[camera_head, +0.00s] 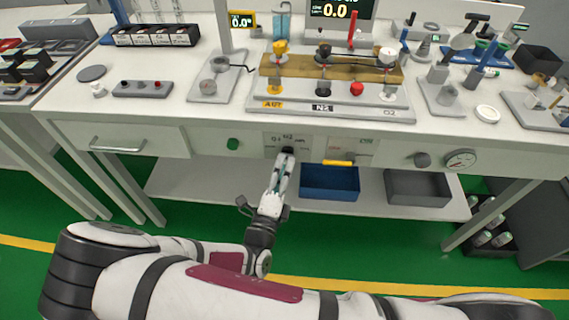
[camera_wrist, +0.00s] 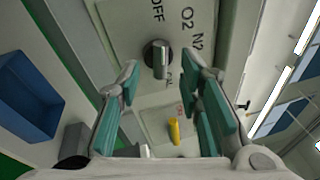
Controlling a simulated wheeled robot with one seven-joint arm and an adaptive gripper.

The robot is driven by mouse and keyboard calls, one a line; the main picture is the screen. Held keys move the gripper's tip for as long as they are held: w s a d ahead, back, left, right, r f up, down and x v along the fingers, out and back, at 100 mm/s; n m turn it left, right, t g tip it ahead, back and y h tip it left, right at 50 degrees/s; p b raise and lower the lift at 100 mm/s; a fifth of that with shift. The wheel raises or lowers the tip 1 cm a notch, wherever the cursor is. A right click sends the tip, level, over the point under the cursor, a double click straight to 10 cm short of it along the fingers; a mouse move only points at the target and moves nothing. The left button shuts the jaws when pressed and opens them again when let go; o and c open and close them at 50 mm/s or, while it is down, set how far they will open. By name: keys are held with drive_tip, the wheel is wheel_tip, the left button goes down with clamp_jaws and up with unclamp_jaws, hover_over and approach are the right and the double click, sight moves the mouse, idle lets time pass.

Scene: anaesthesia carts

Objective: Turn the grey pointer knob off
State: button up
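The grey pointer knob (camera_wrist: 160,57) has a dark round base and a lighter grey bar. It sits on a panel marked OFF, O2 and N2, with a smaller blurred label below. In the wrist view its bar runs roughly up and down; I cannot tell which end is the pointer. In the head view the knob (camera_head: 288,149) is on the bench's front panel, partly hidden by my gripper (camera_head: 287,160). My gripper (camera_wrist: 161,70) is open, with green-padded fingers on either side of the knob. I see no clear contact.
A yellow lever (camera_head: 338,163) is just right of the knob. A green knob (camera_head: 232,144) is to the left; a dark knob (camera_head: 422,160) and a gauge (camera_head: 461,160) are farther right. A blue bin (camera_head: 330,196) and a grey bin (camera_head: 417,201) are on the shelf below.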

drive_tip(key=v, duration=1)
drive_tip(key=shift+f, duration=0.15)
drive_tip(key=shift+s, duration=0.1)
drive_tip(key=s+d+r+m+g+h+p, duration=0.1)
drive_tip(key=d+r+m+g+h+p, duration=0.25)
drive_tip(key=d+r+m+g, duration=0.75)
drive_tip(key=s+d+r+m+g+h+p, duration=0.2)
drive_tip(key=d+r+m+g+h, duration=0.4)
drive_tip(key=r+m, duration=0.85)
drive_tip(key=s+d+r+m+t+y+p, duration=0.1)
drive_tip(key=s+d+r+m+y+p, duration=0.1)
drive_tip(key=s+d+r+m+y, duration=0.2)
drive_tip(key=s+d+r+m+t+y+p, duration=0.1)
drive_tip(key=s+d+r+m+y+p, duration=0.2)
drive_tip(key=s+r+m+y, duration=0.7)
wheel_tip(320, 180, up, 5)
drive_tip(key=m, duration=0.9)
drive_tip(key=shift+d+m+p, duration=0.35)
drive_tip(key=shift+d, duration=0.05)
